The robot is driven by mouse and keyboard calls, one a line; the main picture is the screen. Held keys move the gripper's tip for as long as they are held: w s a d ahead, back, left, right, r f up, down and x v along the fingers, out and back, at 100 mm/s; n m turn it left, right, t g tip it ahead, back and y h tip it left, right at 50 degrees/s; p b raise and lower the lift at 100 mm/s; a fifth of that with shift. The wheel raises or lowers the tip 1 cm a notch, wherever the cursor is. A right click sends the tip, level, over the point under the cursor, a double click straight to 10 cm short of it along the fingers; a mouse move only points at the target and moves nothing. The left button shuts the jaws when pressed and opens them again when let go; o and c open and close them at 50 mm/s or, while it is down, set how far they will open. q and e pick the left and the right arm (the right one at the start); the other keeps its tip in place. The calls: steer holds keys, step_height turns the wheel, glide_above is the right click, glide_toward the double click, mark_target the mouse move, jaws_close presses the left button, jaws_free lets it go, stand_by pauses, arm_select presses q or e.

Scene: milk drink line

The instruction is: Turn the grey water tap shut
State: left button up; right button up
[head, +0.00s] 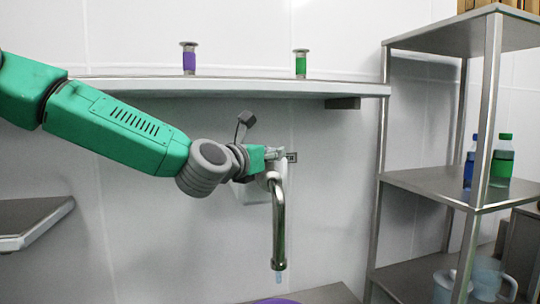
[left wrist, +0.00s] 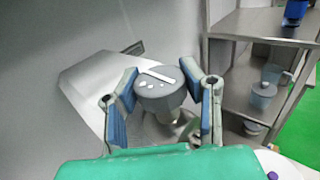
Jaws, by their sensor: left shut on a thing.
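The tap's curved metal spout (head: 279,225) hangs from the wall at the middle of the head view. A short bluish bit, like water, shows just under its mouth (head: 278,277). In the left wrist view the tap's round grey knob (left wrist: 158,92) with white marks sits between my left gripper's (left wrist: 160,74) two blue-padded fingers. My left gripper (head: 272,154) is shut on this knob, in front of the wall plate (left wrist: 90,85). In the head view the knob is mostly hidden by the gripper. My right gripper is not in view.
A wall shelf (head: 230,87) above my arm holds a purple-banded container (head: 189,60) and a green-banded one (head: 301,65). A metal rack (head: 425,183) at the right holds blue and green bottles (head: 502,160) and jugs. A purple rim (head: 276,301) shows below the spout.

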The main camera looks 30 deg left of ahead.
arm_select(q)
steer(key=shift+a+r+m+h+b, duration=0.1)
steer(key=shift+m+h+b, duration=0.4)
steer(key=shift+h, duration=0.3)
steer(key=m+h+b, duration=0.2)
steer(key=m+h, duration=0.1)
steer(key=h, duration=0.2)
steer(key=shift+w+a+g, duration=0.1)
steer(key=shift+a+g, duration=0.05)
steer(key=shift+g, duration=0.25)
steer(key=m+g+h+b, duration=0.1)
steer(key=m+h, duration=0.1)
steer(key=shift+h, duration=0.4)
steer(key=shift+m+g+h, duration=0.6)
steer(key=shift+r+m+g+h+p, duration=0.2)
steer(key=shift+m+g+h+p, duration=0.25)
steer(key=shift+m+g+h, duration=0.45)
steer(key=m+g+h+p, duration=0.2)
steer(key=g, duration=0.1)
steer(key=m+g+h+p, duration=0.3)
steer(key=shift+d+r+g, duration=0.1)
steer(key=shift+d+g, duration=0.1)
steer(key=shift+g, duration=0.2)
steer(key=m+g+p, duration=0.1)
steer(key=m+g, duration=0.1)
steer(key=g, duration=0.1)
steer(key=shift+h, duration=0.4)
steer(key=shift+m+g, duration=0.7)
steer(key=shift+g, duration=0.4)
